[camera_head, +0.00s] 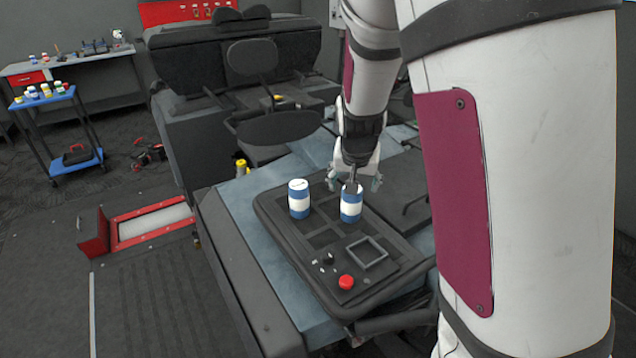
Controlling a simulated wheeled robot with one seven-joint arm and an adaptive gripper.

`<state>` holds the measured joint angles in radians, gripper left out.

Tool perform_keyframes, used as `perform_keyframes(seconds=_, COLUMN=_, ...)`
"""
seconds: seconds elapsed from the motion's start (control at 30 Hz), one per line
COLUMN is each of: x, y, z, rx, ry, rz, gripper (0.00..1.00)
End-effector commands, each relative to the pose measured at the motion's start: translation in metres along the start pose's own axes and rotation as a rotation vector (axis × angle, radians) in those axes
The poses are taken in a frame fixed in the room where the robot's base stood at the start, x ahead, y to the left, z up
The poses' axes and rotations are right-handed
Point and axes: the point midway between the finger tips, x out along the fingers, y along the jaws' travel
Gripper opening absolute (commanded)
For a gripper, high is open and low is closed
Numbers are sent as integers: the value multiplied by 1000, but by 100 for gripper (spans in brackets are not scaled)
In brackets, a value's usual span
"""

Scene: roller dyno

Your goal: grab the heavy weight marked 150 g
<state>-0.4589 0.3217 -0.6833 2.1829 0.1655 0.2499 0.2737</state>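Two blue cylinders with white bands stand upright on a dark panel (377,284). The left cylinder (299,199) stands free, with a small dark mark on its white top. The right cylinder (350,205) is directly below my gripper (353,182). My gripper points down, with its fingers at the top of the right cylinder and partly over it. I cannot tell whether the fingers touch it or how far they are closed. No 150 g marking is readable on either cylinder.
The panel has square recesses, a raised square frame (367,252) and a red button (346,282) near its front. It lies on a blue-grey table (233,221). A black chair (277,127) stands behind. A blue cart (45,99) with small jars is far left.

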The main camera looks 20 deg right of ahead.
Motion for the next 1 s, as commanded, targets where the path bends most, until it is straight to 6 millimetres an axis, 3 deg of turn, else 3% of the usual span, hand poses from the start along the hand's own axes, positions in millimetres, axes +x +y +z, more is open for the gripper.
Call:
perform_keyframes(seconds=0.27, x=23, y=5, z=-12, rx=9, ry=40, rz=45, gripper=69)
perform_keyframes(seconds=0.63, x=86, y=7, z=-14, rx=8, ry=38, rz=45, gripper=69)
perform_keyframes(seconds=1.0, x=112, y=8, z=-16, rx=7, ry=38, rz=44, gripper=69)
